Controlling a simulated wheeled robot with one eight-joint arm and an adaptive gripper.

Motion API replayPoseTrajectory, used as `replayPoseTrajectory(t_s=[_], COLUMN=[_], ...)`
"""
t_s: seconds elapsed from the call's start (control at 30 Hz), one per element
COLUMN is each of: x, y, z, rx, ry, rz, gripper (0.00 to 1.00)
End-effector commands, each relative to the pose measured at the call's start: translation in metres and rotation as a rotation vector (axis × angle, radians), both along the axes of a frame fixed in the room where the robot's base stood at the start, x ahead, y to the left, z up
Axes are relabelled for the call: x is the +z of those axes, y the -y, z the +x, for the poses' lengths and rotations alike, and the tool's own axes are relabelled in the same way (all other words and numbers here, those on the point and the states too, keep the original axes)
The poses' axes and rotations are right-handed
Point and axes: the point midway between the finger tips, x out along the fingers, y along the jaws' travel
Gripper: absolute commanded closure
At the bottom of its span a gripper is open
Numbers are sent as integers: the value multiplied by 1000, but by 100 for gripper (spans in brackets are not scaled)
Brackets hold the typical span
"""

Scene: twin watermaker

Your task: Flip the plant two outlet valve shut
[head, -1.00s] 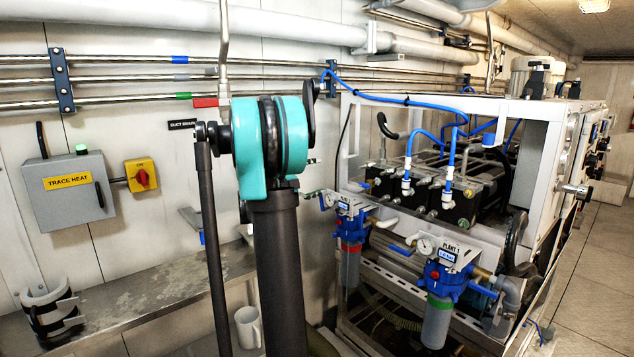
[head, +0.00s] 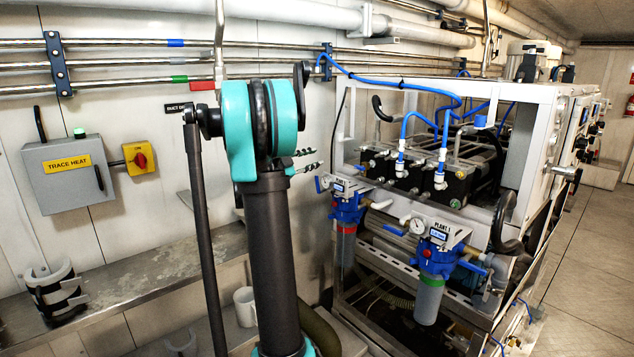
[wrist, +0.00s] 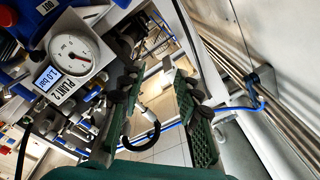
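The plant two filter unit (head: 347,205), blue-headed with a red band, hangs at the left of the machine frame in the head view. In the wrist view a white gauge (wrist: 72,52) and the PLANT 2 display (wrist: 48,78) fill the upper left. A blue handle-like part (wrist: 122,3) is cut off at the top edge; I cannot tell which valve it belongs to. My gripper (wrist: 155,115) is open and empty, its green-padded fingers apart. Its tips (head: 310,160) show above and left of the plant two unit.
The plant one unit (head: 434,260) with a green band hangs to the right. Floor is clear at right.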

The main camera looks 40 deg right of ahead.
Motion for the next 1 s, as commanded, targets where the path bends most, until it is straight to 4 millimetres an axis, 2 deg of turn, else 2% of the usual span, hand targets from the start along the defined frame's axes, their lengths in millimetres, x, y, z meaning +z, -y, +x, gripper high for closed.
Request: replayPoseTrajectory(t_s=[1.0], x=[-48], y=[-19], z=[19], rx=[-150], ry=[-1555], rz=[-225], gripper=[67])
